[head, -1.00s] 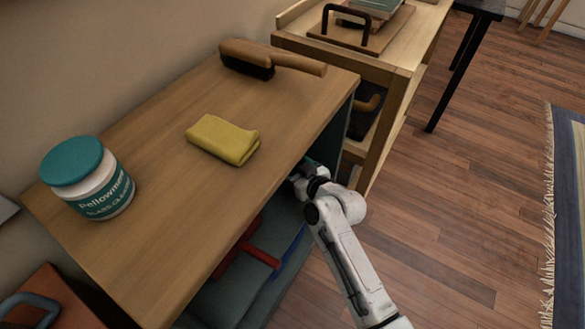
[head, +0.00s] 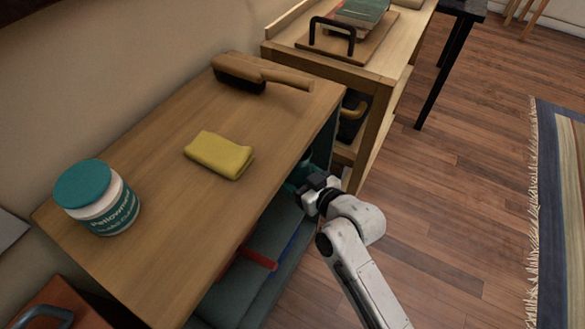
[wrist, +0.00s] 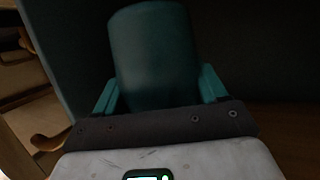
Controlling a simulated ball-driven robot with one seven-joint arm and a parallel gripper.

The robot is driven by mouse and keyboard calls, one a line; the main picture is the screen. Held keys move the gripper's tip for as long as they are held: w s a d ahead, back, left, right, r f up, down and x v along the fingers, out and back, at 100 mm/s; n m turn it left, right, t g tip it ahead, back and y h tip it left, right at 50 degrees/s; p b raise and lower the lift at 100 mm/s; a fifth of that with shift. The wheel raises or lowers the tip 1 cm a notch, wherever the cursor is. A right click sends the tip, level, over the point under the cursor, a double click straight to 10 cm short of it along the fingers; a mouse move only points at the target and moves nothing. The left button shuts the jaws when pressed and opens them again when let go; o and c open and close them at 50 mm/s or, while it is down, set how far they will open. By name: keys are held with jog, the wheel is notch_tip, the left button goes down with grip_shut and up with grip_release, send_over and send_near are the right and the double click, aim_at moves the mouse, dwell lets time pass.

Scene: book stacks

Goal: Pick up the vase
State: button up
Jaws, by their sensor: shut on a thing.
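The vase (wrist: 153,50) shows in the wrist view as a dark teal, smooth, rounded body between the two teal fingers. My gripper (wrist: 159,90) is shut on it, one finger on each side. In the head view, my gripper (head: 308,186) is at the open front of the wooden cabinet (head: 215,215), near its right end and below the top. A little of the teal vase (head: 301,173) seems to show there beside the gripper. The rest of it is hidden by the cabinet top and my gripper. I cannot tell whether it touches the shelf.
On the cabinet top are a white jar with a teal lid (head: 97,198), a folded yellow cloth (head: 218,154) and a wooden brush (head: 245,72). A red object (head: 257,258) lies inside the cabinet. A wooden shelf unit (head: 377,75) stands behind.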

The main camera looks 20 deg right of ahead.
aim_at(302, 184)
jog(key=shift+s+r+p, duration=0.2)
jog(key=shift+s+r, duration=0.25)
jog(key=shift+s, duration=0.45)
jog(key=shift+s+r+p, duration=0.25)
jog(key=shift+s+r, duration=0.15)
jog(key=shift+s, duration=0.55)
jog(key=shift+s+r+p, duration=0.2)
jog(key=shift+s+r, duration=0.25)
jog(key=shift+s, duration=0.45)
jog(key=shift+s+d+f+m+h, duration=0.15)
jog(key=shift+s+f+m+h, duration=0.1)
jog(key=shift+s+m+h, duration=0.25)
jog(key=shift+s+d+f+m+h, duration=0.1)
jog(key=shift+s+f+m+h, duration=0.15)
jog(key=shift+s+h, duration=0.35)
jog(key=shift+a+r+m, duration=0.1)
jog(key=shift+r+m, duration=0.1)
jog(key=shift+m, duration=0.05)
jog(key=shift+w+r+m+h, duration=0.15)
jog(key=shift+r+m+h, duration=0.15)
jog(key=shift+r+h, duration=0.1)
jog(key=shift+a+r, duration=0.1)
jog(key=shift+r, duration=0.05)
